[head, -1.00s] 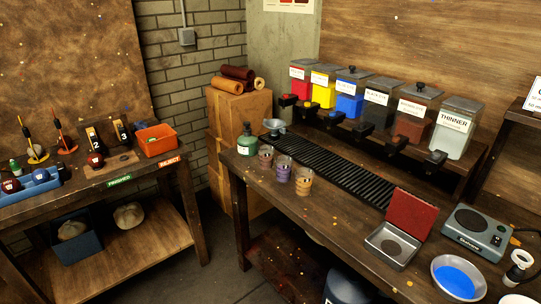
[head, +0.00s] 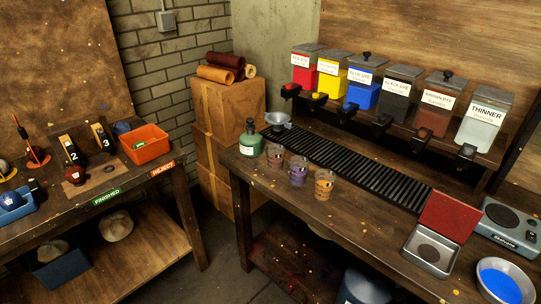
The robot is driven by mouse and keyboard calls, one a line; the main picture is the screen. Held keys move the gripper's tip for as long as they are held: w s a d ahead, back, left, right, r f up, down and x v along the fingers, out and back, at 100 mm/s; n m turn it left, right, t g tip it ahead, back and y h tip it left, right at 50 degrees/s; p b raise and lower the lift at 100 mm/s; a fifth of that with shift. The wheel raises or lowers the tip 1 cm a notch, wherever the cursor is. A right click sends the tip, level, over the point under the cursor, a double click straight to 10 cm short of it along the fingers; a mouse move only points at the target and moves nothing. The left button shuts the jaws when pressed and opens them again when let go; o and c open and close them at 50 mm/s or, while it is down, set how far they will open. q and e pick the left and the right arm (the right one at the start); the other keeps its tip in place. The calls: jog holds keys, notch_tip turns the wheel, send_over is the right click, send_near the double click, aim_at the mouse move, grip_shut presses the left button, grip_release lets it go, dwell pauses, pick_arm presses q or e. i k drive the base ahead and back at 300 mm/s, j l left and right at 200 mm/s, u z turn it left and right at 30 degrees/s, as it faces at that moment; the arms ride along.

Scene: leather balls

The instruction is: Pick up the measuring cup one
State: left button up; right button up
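Three small measuring cups stand upright in a slanting row on the right workbench. The back cup (head: 275,155) looks reddish-brown, the middle cup (head: 298,172) purple, and the front cup (head: 324,185) orange-brown. Their markings are too small to read, so I cannot tell which is cup one. The cups stand apart from each other near the bench's left edge. Neither of my grippers shows in the head view.
A green bottle (head: 250,138) and a metal funnel-like piece (head: 278,121) stand behind the cups. A black slatted tray (head: 350,165) runs beside them under several dye dispensers. An open red-lidded box (head: 430,247) sits at the right. Floor (head: 222,280) shows between the benches.

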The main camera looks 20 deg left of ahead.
aim_at(275, 152)
jog(key=i+j, duration=0.1)
jog(key=j, duration=0.55)
jog(key=i+j, duration=0.1)
jog(key=j, duration=0.5)
jog(key=i+j+z, duration=0.1)
jog(key=j, duration=0.55)
